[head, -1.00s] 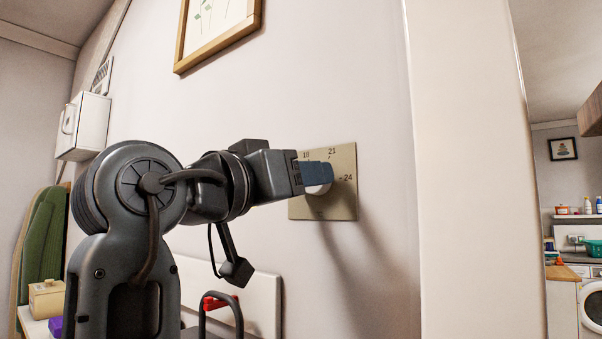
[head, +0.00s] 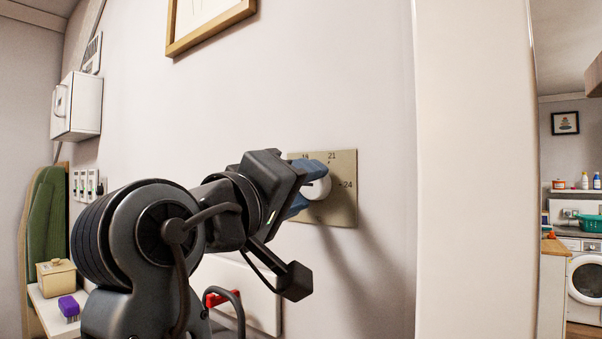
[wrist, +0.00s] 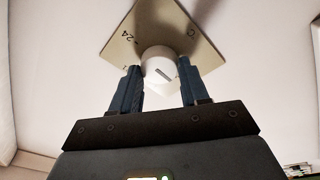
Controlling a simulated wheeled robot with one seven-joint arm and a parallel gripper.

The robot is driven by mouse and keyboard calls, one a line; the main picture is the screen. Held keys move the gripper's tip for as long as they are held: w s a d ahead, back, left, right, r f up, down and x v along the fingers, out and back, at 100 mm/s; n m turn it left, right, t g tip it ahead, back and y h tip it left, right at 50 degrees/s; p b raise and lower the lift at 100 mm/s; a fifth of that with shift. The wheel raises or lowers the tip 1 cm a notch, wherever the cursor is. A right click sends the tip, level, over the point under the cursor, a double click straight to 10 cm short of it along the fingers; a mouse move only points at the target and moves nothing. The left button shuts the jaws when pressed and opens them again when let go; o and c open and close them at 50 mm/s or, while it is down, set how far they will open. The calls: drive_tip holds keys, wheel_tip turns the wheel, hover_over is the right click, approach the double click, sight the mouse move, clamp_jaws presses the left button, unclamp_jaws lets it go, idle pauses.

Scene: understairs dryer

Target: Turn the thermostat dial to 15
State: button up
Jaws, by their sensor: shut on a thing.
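The thermostat dial is a white round knob (head: 320,188) on a square brass-coloured plate (head: 342,211) on the wall. In the head view the numbers 21 and 24 show on the plate; a further number is partly covered and the left side is hidden by my gripper. My gripper (head: 309,187) is shut on the knob, one blue finger above it and one below. In the wrist view the fingers of my gripper (wrist: 160,72) stand either side of the knob (wrist: 154,58), which bears a short dark line. Which number that line points at I cannot tell.
A framed picture (head: 205,20) hangs above. A white wall box (head: 78,106) and several switches are at left, over a shelf with a beige box (head: 57,277) and a purple brush (head: 69,307). A wall edge (head: 475,170) stands right of the plate.

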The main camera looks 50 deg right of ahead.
drive_tip(key=shift+n, duration=0.4)
drive_tip(key=o, duration=1.1)
drive_tip(key=shift+c, duration=0.2)
drive_tip(key=a+f+b, duration=0.1)
drive_tip(key=a+b, duration=0.1)
drive_tip(key=a, duration=0.5)
drive_tip(key=shift+s+a, duration=0.25)
drive_tip(key=shift+a, duration=0.1)
